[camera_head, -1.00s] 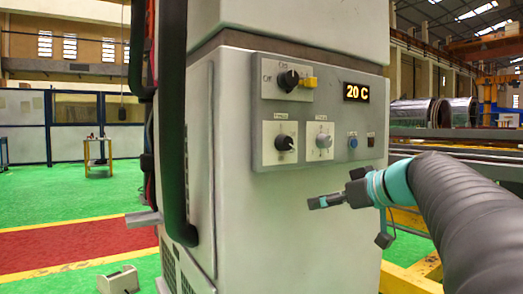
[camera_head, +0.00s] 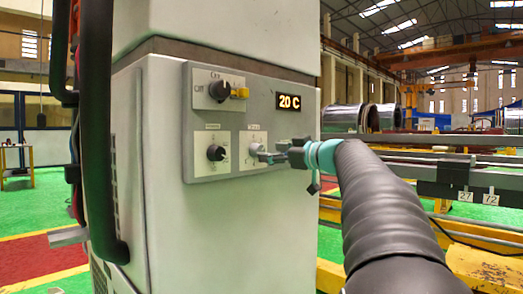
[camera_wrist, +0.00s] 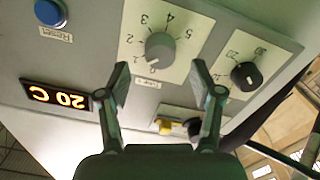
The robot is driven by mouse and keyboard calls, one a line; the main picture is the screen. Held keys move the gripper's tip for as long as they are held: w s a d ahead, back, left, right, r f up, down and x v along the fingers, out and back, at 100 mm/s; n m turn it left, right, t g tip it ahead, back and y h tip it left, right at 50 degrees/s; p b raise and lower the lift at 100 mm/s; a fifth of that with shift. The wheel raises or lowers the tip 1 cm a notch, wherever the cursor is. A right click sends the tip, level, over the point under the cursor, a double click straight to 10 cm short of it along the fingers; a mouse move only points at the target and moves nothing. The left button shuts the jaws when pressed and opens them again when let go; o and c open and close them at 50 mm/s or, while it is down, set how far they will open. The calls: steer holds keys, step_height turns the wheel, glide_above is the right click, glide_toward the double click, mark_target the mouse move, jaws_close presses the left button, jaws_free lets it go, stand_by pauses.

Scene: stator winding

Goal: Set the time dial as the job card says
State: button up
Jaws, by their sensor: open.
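The time dial (camera_wrist: 160,47) is a round grey knob on a pale plate with numbers around it. Its pointer mark faces the low-number end, though the exact mark is too small to tell. In the head view the time dial (camera_head: 256,149) is partly covered by my gripper (camera_head: 272,156), which is right in front of the panel. In the wrist view my gripper (camera_wrist: 160,82) is open and empty, its two fingertips spread below the dial, one toward each side. I cannot tell whether they touch it. No job card shows.
A black dial (camera_wrist: 246,76) is beside the time dial. A lit display (camera_wrist: 60,97) reads 20 C, upside down in the wrist view. A blue Reset button (camera_wrist: 50,12), a black on/off knob (camera_head: 219,90) and a yellow part (camera_head: 240,93) are also on the panel (camera_head: 195,75).

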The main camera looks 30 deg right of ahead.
mark_target(261, 151)
steer(key=shift+p+x, duration=0.3)
steer(key=shift+x, duration=2.05)
steer(key=c, duration=1.1)
steer(key=shift+c, duration=0.2)
